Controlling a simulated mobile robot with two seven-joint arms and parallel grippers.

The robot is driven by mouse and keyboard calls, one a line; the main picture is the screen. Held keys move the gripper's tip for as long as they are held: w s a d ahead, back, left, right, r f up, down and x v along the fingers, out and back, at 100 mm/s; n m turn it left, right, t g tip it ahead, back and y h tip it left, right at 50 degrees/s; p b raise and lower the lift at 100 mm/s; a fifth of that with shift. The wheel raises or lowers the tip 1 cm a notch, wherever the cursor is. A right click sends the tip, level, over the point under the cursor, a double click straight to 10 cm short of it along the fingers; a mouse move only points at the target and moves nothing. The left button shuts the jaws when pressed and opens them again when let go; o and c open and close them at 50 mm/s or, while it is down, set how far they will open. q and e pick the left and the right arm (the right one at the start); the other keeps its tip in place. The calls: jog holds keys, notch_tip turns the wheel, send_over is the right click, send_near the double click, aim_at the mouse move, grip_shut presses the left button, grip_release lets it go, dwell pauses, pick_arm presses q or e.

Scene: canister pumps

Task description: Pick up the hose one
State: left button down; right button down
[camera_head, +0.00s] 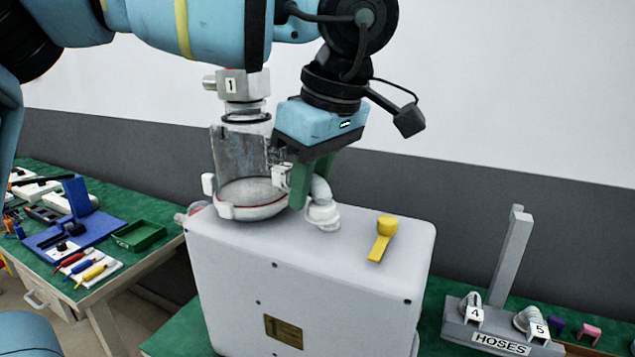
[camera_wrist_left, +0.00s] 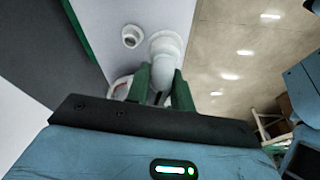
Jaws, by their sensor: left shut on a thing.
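A short white curved hose (camera_head: 321,205) is at the top of the light grey pump box (camera_head: 300,268); no number is readable on it. My left gripper (camera_head: 312,188) reaches down from above with green fingers shut on this hose. In the left wrist view the hose (camera_wrist_left: 166,46) shows at the tips of the green fingers (camera_wrist_left: 160,88), against the white box face; whether it is seated in a port cannot be told. The fingers hide part of it. My right gripper is in neither view.
A clear canister (camera_head: 238,165) with a fitting marked 1 stands close left of the gripper. A yellow lever (camera_head: 382,240) is on the box to the right. A HOSES rack (camera_head: 500,335) holds hoses marked 4 and 5. A green-topped workbench (camera_head: 150,255) with tools is at left.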

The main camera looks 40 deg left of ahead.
pick_arm(q)
jog(key=s+d+r+b, duration=0.1)
jog(key=s+d, duration=0.4)
jog(key=s, duration=0.5)
jog(key=shift+s, duration=0.1)
